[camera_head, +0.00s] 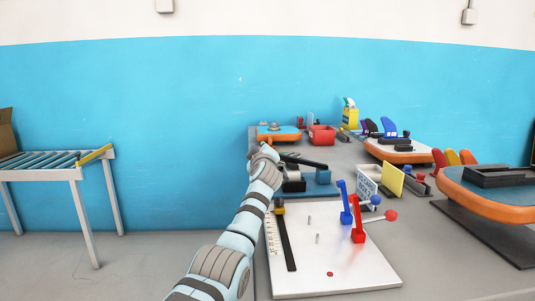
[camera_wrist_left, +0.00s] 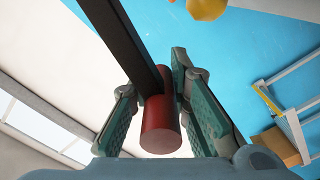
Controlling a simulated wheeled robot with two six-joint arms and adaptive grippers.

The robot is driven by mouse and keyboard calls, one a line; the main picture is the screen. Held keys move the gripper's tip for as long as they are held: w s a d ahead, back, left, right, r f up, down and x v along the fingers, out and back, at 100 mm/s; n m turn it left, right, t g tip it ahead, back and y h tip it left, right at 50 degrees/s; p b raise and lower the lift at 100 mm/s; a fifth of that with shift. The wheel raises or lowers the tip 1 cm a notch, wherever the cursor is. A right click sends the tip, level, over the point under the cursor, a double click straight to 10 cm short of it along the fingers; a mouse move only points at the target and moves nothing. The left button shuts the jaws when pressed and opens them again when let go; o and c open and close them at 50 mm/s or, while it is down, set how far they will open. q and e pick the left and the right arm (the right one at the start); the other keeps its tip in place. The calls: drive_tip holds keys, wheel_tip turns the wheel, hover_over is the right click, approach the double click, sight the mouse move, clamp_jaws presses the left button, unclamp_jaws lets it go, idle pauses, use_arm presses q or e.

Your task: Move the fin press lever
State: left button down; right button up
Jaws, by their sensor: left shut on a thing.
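The fin press (camera_head: 319,184) has a blue base and stands on the table behind the white board. Its black lever (camera_head: 304,161) points left towards my left gripper (camera_head: 262,151). In the left wrist view the lever is a dark bar (camera_wrist_left: 125,38) ending in a red cylindrical handle (camera_wrist_left: 160,130). My left gripper's green-padded fingers (camera_wrist_left: 157,88) stand on both sides of the handle and are shut on it. In the head view my own arm hides the handle. My right gripper is in neither view.
A white board (camera_head: 345,270) with red and blue toggle clamps (camera_head: 357,220) lies in front of the press. A wire rack (camera_head: 367,180), a red bin (camera_head: 321,135) and orange-edged boards (camera_head: 500,205) crowd the right side. A roller conveyor (camera_head: 45,165) stands left, with open floor between.

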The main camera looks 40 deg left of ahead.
use_arm(q)
drive_tip(key=shift+f, duration=0.15)
idle(0.3)
drive_tip(key=c, duration=1.5)
unclamp_jaws()
drive_tip(key=shift+s+a, duration=0.1)
drive_tip(key=shift+r, duration=0.35)
wheel_tip(320, 180, up, 9)
drive_tip(key=shift+r, duration=0.2)
